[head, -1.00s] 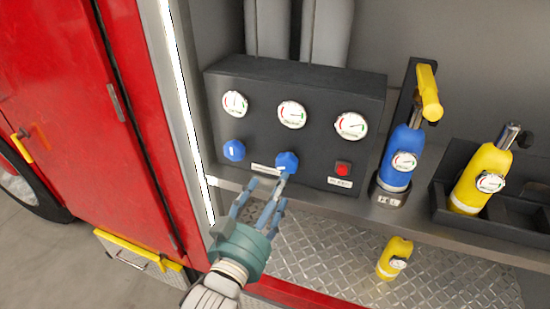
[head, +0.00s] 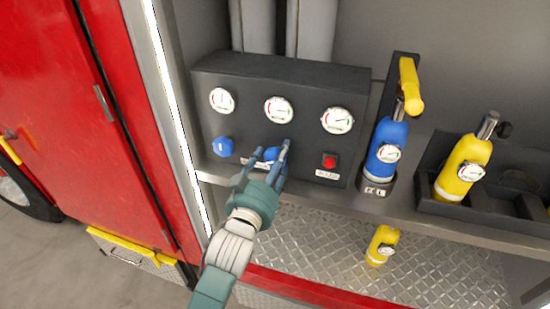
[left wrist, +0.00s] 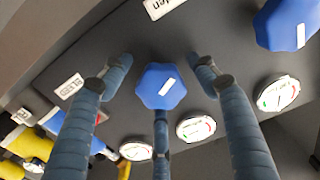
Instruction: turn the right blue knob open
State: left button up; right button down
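The right blue knob (head: 272,154) is on the front of the black panel, right of another blue knob (head: 223,147). My left gripper (head: 271,150) is at the right knob, its fingers partly hiding it. In the left wrist view the right knob (left wrist: 161,87) sits centred between the spread fingers, with a slanted white mark on its face. Gaps show between it and the two side fingers. A third finger reaches up to its lower edge; I cannot tell whether it touches. The other knob (left wrist: 286,24) is at the upper right there. My right gripper is not in view.
The black panel (head: 350,92) carries three round gauges and a red button (head: 330,161) right of the knob. A blue bottle (head: 388,143) and a yellow bottle (head: 461,166) stand on the shelf to the right. Another yellow bottle (head: 381,245) is below.

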pick_arm(q)
jog(key=c, duration=1)
jog(key=shift+r+m+p, duration=0.1)
jog(key=shift+m+p, duration=0.3)
jog(key=shift+p, duration=0.1)
jog(key=shift+f, duration=0.25)
jog(key=o, duration=1.2)
jog(key=shift+c, duration=0.2)
jog(key=shift+r, duration=0.1)
jog(key=v, duration=1.2)
